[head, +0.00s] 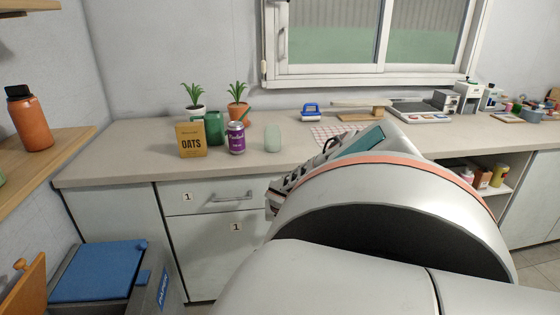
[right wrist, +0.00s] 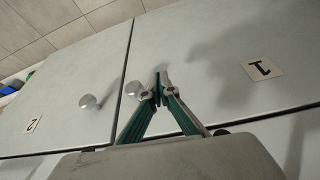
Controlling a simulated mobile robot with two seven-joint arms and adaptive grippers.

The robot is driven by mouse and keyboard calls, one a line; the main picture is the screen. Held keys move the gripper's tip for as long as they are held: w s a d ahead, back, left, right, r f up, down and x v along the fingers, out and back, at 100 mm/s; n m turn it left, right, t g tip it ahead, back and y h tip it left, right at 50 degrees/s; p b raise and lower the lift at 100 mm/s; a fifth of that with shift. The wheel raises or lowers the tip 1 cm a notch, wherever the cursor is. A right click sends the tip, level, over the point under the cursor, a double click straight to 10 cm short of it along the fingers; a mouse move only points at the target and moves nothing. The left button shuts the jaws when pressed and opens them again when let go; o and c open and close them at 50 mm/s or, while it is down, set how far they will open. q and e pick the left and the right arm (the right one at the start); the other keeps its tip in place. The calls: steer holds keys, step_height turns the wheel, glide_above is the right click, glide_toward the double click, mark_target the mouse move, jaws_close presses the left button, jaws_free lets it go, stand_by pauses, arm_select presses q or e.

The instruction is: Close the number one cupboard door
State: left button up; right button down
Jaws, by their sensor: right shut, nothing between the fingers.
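The number one cupboard door (head: 215,256) is a grey panel below the number one drawer in the head view, its right side hidden by my right arm. In the right wrist view the same door (right wrist: 230,60) fills the right side, with its "1" label (right wrist: 264,68) turned on its side and a round metal knob (right wrist: 133,89). It looks flush or nearly so; I cannot tell if a small gap remains. My right gripper (right wrist: 160,88) is shut and empty, its tips close to the door beside the knob. Contact is unclear. My left gripper is not in view.
The number one drawer (head: 225,196) is above the door. The number two door (right wrist: 65,70), with its own knob (right wrist: 88,101), adjoins it. A blue-lidded bin (head: 105,270) stands at the left. The counter (head: 115,168) holds an oats box (head: 191,140) and a purple can (head: 236,138).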

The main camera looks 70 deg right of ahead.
steer(key=p+v, duration=0.1)
steer(key=v, duration=0.8)
steer(key=shift+s+r+p, duration=0.25)
steer(key=shift+r+p, duration=0.05)
steer(key=shift+r, duration=0.05)
steer(key=shift+a, duration=0.1)
